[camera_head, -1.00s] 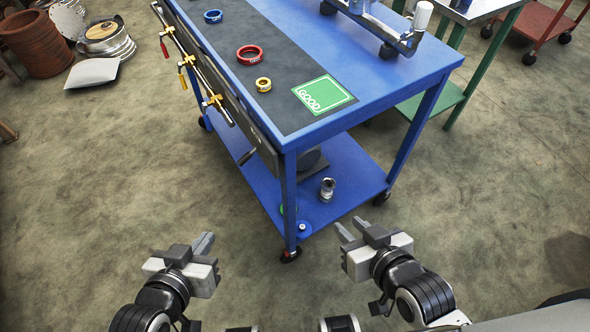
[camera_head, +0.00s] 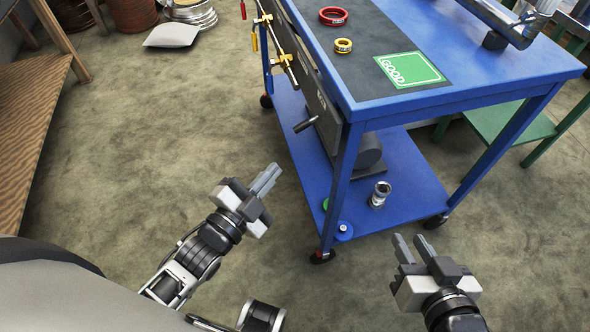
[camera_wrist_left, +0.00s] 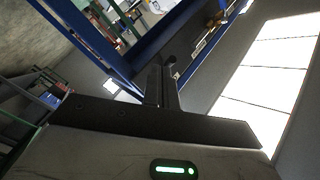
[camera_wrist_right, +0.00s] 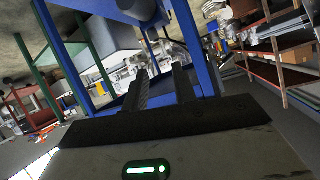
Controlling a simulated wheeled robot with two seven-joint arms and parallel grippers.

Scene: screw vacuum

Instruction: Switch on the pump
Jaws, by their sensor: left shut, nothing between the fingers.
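A dark grey rounded machine, which looks like the pump (camera_head: 368,152), sits on the lower shelf (camera_head: 408,175) of the blue cart. A front leg and the side panel hide part of it, and I cannot make out a switch. My left gripper (camera_head: 270,174) is shut and empty, above the floor to the left of the cart. Its fingers (camera_wrist_left: 162,84) lie close together in the left wrist view. My right gripper (camera_head: 411,240) is open and empty, in front of the cart's near side. Its fingers stand apart in the right wrist view (camera_wrist_right: 160,84).
A metal fitting (camera_head: 380,194) stands on the lower shelf. A wooden bench (camera_head: 35,115) stands left. The floor between is clear.

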